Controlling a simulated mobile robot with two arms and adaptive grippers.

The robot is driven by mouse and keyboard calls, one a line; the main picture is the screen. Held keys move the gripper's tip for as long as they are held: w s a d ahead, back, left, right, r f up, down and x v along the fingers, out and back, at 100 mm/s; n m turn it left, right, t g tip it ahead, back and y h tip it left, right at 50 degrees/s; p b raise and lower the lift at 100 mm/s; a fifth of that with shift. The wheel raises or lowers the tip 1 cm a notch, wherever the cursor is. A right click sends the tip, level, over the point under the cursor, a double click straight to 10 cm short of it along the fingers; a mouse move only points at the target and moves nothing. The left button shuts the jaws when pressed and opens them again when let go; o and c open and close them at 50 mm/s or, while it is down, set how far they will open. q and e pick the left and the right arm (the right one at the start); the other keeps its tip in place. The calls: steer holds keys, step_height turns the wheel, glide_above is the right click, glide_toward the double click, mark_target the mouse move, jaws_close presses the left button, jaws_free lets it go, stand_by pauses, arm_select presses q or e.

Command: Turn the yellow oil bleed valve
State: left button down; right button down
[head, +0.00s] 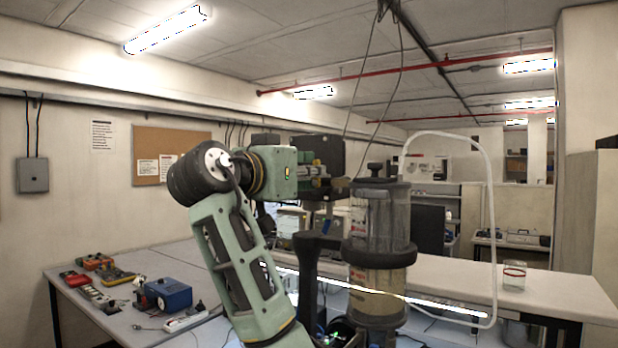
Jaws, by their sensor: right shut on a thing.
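The sealed cylinder (380,225) stands upright right of the middle, with a clear upper chamber, a dark band and a yellowish lower chamber. My right gripper (318,182) is at the left of the cylinder's upper part, pointing right. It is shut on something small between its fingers. Small yellow bits show at the fingers, and this looks like the yellow oil bleed valve, but the gripper hides most of it, so its turn angle cannot be seen. My left gripper is not in view.
A white hose (488,190) loops up beside the cylinder on the right. A glass jar (514,276) stands on the bench at the right. A blue box (168,295) and several tools lie on the left table (150,262). Cables hang from the ceiling behind the cylinder.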

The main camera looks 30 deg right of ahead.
steer(key=c, duration=1.8)
jaws_free()
steer(key=shift+a, duration=0.15)
steer(key=v, duration=1.2)
